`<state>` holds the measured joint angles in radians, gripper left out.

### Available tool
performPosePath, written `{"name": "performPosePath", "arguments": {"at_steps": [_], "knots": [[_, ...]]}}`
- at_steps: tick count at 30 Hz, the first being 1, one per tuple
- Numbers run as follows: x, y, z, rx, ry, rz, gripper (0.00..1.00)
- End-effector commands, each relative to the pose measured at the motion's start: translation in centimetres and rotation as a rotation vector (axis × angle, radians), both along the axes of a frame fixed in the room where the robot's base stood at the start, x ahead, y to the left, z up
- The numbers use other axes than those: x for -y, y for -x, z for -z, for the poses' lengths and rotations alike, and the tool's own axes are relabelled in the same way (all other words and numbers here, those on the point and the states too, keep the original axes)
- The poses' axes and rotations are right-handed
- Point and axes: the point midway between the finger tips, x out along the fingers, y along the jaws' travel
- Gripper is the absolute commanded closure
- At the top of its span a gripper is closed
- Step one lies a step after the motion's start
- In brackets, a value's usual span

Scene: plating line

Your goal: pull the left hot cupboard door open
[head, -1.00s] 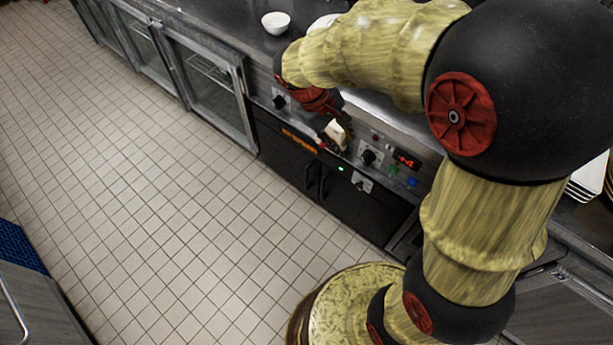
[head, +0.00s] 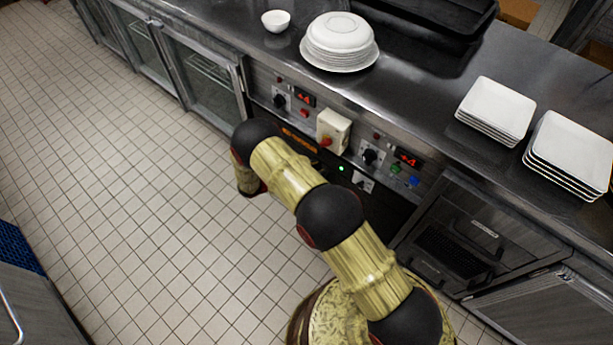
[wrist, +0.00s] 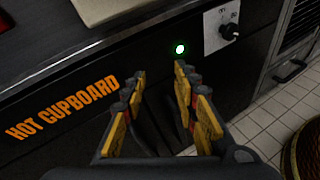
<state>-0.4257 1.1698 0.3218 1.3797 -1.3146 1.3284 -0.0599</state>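The hot cupboard's black front carries an orange label, and its left door (wrist: 50,155) shows as a dark panel below that label in the wrist view. My gripper (wrist: 159,76) is open, its two yellow-padded fingers spread apart in front of the cupboard. Dark upright handle bars (wrist: 155,128) show between the fingers, near the middle seam. I cannot tell whether a finger touches one. The door looks shut. In the head view my arm covers most of the doors and the gripper is hidden.
A green light (head: 341,168) and control knobs (head: 369,156) sit on the front. A switch box (head: 333,130) juts out above the label. Plates (head: 340,42) and a bowl (head: 276,20) stand on the counter. The tiled floor (head: 150,200) at the left is clear.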

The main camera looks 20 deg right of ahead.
Motion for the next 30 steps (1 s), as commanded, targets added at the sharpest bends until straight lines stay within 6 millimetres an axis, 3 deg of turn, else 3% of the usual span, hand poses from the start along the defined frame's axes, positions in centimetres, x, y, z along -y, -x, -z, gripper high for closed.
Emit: {"name": "performPosePath", "arguments": {"at_steps": [1,6,13,20,30], "knots": [[-0.4,-0.6,2.6,-0.016,0.048,-0.067,0.70],[-2.3,-2.5,9.1,-0.037,0.198,-0.294,0.70],[-4.9,-2.7,15.3,-0.036,0.326,-0.520,0.70],[-5.9,-2.7,17.4,-0.028,0.371,-0.605,0.70],[-2.6,-6.0,17.5,-0.028,0.372,-0.604,0.70]]}}
